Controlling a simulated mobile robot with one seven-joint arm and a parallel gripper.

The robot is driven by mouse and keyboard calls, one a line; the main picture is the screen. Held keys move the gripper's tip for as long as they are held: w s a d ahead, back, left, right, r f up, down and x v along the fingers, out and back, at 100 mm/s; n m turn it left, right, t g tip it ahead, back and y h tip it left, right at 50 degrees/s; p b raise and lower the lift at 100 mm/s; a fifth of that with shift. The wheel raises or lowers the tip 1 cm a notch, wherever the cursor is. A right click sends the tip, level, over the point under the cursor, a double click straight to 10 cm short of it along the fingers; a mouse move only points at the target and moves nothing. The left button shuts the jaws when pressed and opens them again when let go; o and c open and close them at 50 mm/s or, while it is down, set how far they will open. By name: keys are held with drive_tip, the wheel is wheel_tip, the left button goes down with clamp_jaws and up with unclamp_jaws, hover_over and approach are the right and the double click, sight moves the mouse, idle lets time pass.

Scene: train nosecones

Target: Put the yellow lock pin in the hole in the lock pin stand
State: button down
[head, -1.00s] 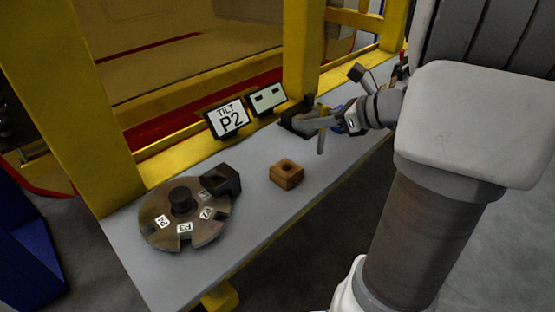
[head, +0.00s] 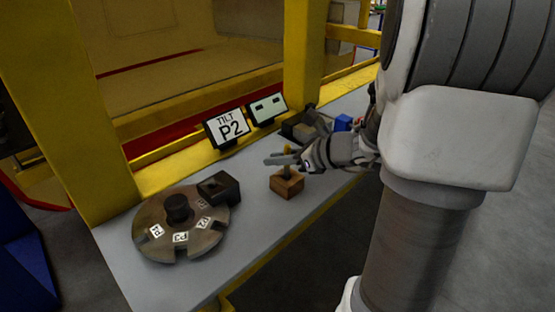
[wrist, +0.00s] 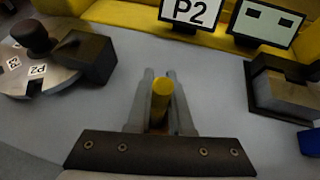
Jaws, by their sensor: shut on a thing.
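The yellow lock pin (wrist: 161,98) is upright between the fingers of my gripper (wrist: 160,80) in the wrist view. My gripper (head: 285,157) is shut on it. In the head view the pin (head: 287,170) stands over the lock pin stand (head: 287,187), a small brown wooden block, and its lower end meets the block's top at the hole. I cannot tell how deep the pin sits, or whether it is in the hole. In the wrist view the stand is mostly hidden beneath the pin and fingers.
A round indexed disc (head: 180,225) with a dark block (head: 218,187) is left of the stand. A dark fixture (wrist: 285,88) and a blue object (wrist: 309,142) are at right. Grey bench surface lies between them.

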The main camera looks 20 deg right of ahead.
drive_tip(key=shift+f, duration=0.2)
drive_tip(key=c, duration=0.8)
unclamp_jaws()
drive_tip(key=shift+r, duration=0.3)
drive_tip(key=p+v, duration=0.2)
drive_tip(key=v, duration=1)
drive_tip(key=shift+f+p, duration=0.15)
drive_tip(key=shift+p, duration=0.15)
